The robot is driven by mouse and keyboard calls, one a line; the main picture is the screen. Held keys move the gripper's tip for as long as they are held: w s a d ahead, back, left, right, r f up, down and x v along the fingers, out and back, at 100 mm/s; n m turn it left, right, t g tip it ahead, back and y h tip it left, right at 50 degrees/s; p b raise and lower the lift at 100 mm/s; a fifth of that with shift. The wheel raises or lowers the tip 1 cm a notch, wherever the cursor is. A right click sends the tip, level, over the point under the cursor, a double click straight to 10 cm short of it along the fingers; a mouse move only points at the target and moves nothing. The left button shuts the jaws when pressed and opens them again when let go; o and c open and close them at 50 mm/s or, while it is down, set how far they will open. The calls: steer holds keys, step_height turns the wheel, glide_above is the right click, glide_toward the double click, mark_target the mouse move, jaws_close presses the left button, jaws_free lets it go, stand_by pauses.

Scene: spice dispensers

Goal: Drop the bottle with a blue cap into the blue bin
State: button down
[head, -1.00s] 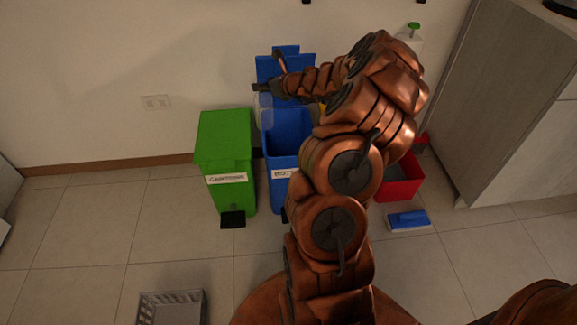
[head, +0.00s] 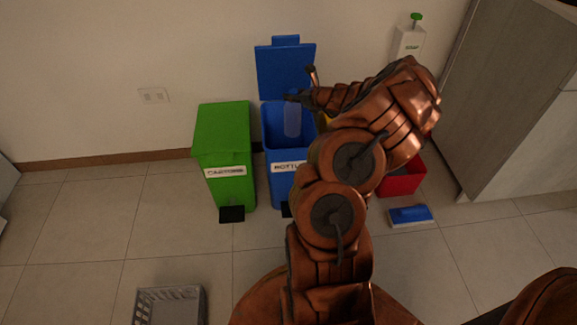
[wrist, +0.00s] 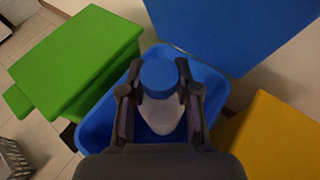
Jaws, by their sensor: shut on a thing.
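The bottle (wrist: 162,112) has a blue cap (wrist: 159,76) and a pale body, and it stands between my gripper's fingers. In the head view the bottle (head: 292,119) is translucent bluish and hangs upright at the opening of the blue bin. My gripper (wrist: 160,100) is shut on the bottle, and it also shows in the head view (head: 296,98). The blue bin (head: 282,182) has its lid (head: 285,70) raised against the wall and a partly hidden label. In the wrist view the bin's rim (wrist: 93,128) surrounds the bottle from above.
A closed green bin (head: 225,155) labelled for cartons stands left of the blue bin. A yellow bin lid (wrist: 275,140) lies to the right in the wrist view. A red container (head: 403,181), a blue brush-like object (head: 410,215) and a grey basket (head: 170,304) are on the floor.

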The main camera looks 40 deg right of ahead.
steer(key=shift+f+b, duration=0.95)
steer(key=shift+f, duration=0.3)
steer(key=c, duration=0.7)
jaws_free()
steer(key=shift+c, duration=0.2)
steer(key=v, duration=1.2)
steer(key=shift+r, duration=0.1)
